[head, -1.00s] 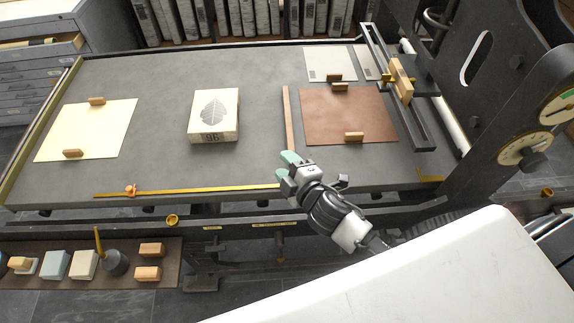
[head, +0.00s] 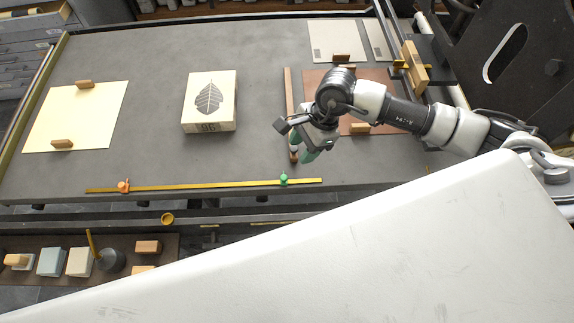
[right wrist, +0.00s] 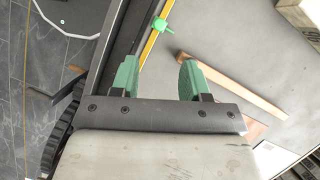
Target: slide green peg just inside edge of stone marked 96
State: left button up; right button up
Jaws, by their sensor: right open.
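The stone marked 96 (head: 208,127) is a pale block with a leaf picture on top, on the grey table. In front of it a brass rule (head: 205,186) lies along the table's near edge. The green peg (head: 283,179) sits on the rule, to the right of the stone's right edge. It also shows in the right wrist view (right wrist: 161,25), beyond and between the fingertips. My right gripper (head: 303,152) hangs right of and above the green peg, open and empty, its green fingers (right wrist: 158,78) spread apart. My left gripper is not in view.
An orange peg (head: 123,186) sits on the rule farther left. A wooden strip (head: 289,95) lies right of the stone. A brown sheet (head: 313,80) is partly hidden behind my right arm. A cream sheet (head: 75,115) lies left. The table between stone and rule is clear.

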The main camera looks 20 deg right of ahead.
aim_at(284, 177)
jog(key=b+x, duration=0.5)
jog(key=x, duration=0.5)
jog(key=shift+s+a+f, duration=0.1)
jog(key=shift+a+f, duration=0.05)
jog(key=shift+a, duration=0.1)
grip_shut()
